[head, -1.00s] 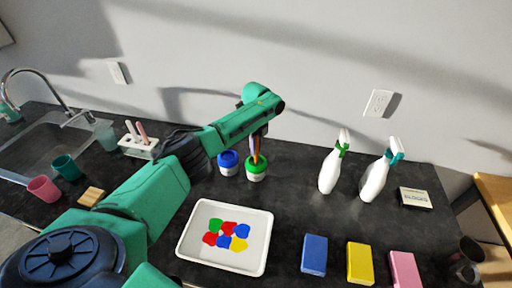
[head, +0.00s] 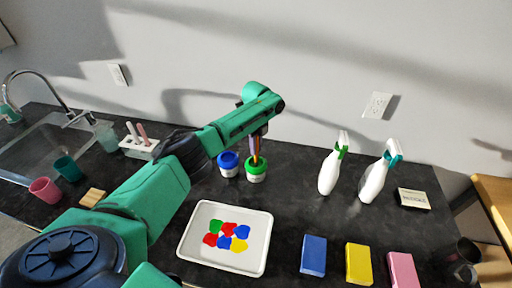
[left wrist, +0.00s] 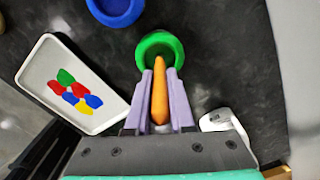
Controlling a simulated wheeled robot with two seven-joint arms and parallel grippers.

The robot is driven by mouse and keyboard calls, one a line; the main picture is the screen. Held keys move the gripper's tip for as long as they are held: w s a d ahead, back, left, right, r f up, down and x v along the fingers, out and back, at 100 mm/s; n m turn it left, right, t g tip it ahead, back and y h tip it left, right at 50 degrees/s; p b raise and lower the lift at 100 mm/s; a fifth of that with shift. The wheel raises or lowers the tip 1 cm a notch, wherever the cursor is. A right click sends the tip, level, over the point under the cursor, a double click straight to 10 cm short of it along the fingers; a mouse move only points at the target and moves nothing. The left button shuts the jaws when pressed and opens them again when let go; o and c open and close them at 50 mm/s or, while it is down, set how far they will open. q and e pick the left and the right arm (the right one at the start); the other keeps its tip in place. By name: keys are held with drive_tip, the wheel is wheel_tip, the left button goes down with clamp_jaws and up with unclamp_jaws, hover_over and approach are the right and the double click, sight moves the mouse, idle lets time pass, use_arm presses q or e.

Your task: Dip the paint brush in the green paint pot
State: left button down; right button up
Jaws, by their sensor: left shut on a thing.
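The green paint pot (head: 256,177) stands on the dark counter with its green rim up. It also shows in the left wrist view (left wrist: 172,41). My left gripper (head: 258,138) is above the pot, its purple fingers shut on the orange-handled paint brush (left wrist: 159,92). In the head view the brush (head: 256,153) points down, roughly upright, at the pot's mouth. The pot's rim and the gripper hide the bristles, so I cannot tell how deep they are. My right gripper is not in view.
A blue paint pot (head: 228,169) stands close left of the green one. A white paint tray (head: 187,247) lies in front. Two spray bottles (head: 328,175) (head: 374,182) stand to the right. Blue, yellow and pink blocks (head: 314,256) (head: 359,264) (head: 401,270) lie at the front right.

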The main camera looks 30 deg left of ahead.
use_arm(q)
wheel_tip(320, 180, up, 10)
drive_tip(key=p, duration=0.8)
drive_tip(key=shift+r, duration=0.1)
drive_tip(key=shift+f, duration=0.2)
